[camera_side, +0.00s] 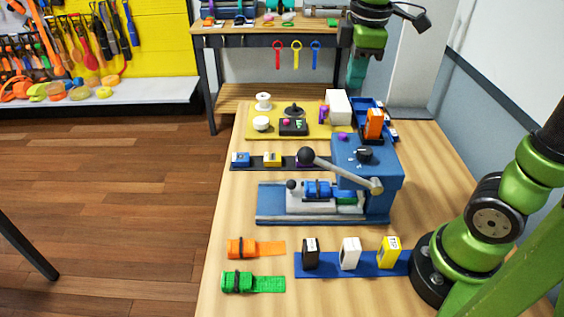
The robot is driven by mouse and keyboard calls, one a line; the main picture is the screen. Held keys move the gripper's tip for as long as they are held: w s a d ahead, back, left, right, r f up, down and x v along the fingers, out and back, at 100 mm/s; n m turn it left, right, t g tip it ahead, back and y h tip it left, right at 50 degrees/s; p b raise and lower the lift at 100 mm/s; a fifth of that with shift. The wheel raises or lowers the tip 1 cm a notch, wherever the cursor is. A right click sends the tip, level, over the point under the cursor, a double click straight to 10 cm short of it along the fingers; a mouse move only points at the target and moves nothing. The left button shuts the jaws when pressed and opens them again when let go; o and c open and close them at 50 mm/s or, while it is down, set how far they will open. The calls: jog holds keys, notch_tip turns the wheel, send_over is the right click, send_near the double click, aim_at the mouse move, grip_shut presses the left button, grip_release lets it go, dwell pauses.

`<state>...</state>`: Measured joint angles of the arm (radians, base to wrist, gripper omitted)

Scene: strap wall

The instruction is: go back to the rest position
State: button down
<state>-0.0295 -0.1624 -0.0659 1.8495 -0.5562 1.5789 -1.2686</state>
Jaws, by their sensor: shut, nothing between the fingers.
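My gripper (356,82) is at the top right of the side view, pointing down, with teal fingers below a green wrist. It is shut and holds nothing. It hangs in the air above the back of the wooden table (222,268), apart from everything on it. A blue machine (376,184) with a grey lever (345,174) stands below and in front of it. An orange block (374,123) sits on top of the machine's far side. How high the gripper is above the things under it is hard to tell.
A yellow mat (262,133) with spools and a white box (338,106) lie at the back. An orange strap (270,248), a green strap (268,284) and a blue rail (375,265) with three blocks are in front. A workbench (270,40) stands behind.

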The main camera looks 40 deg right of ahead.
jog(key=s+a+f+m+t+y, duration=0.1)
jog(key=s+a+f+m+t, duration=0.1)
jog(key=m, duration=0.4)
jog(key=s+a+f+m+t+y, duration=0.2)
jog(key=s+a+m+t, duration=0.1)
jog(key=m, duration=0.4)
jog(key=s+a, duration=0.1)
jog(key=s, duration=0.1)
jog(key=shift+s+a+f+t, duration=0.15)
jog(key=shift+s+f+t, duration=0.15)
jog(key=shift+s, duration=0.1)
